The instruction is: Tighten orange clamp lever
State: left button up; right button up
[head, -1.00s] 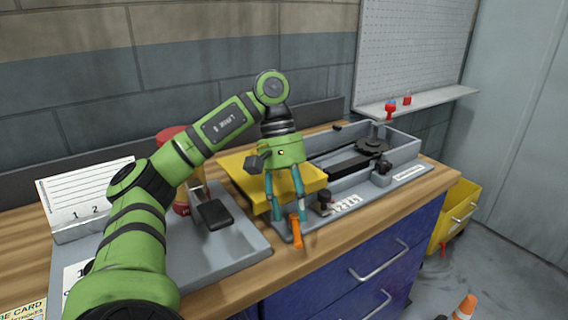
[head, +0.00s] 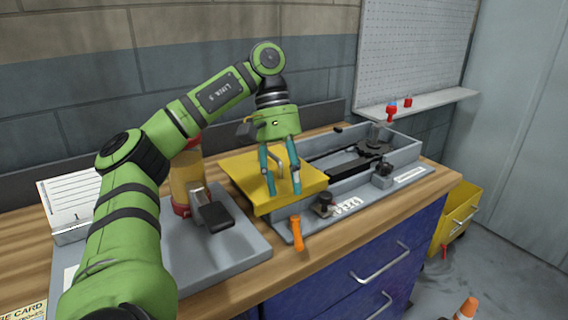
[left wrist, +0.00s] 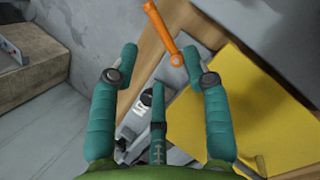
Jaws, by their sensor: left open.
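The orange clamp lever (head: 297,233) hangs at the front edge of the grey fixture, near the bench's front edge. In the left wrist view the lever (left wrist: 162,30) shows at the top, beyond the fingertips. My left gripper (head: 284,193) is open and empty, above the front part of the yellow cover (head: 244,174) and above and behind the lever. Its teal fingers point down and also show in the left wrist view (left wrist: 158,62), spread apart with nothing between their tips. My right gripper is in neither view.
A grey fixture (head: 405,157) with a dark mechanism extends right of the yellow cover. A grey plate (head: 238,245) with a black pad and a red-and-amber cylinder (head: 186,180) stands left. A yellow bin (head: 457,212) and orange cone (head: 466,308) are on the floor at right.

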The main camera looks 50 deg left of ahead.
pick_arm(q)
jog(key=shift+v, duration=1.45)
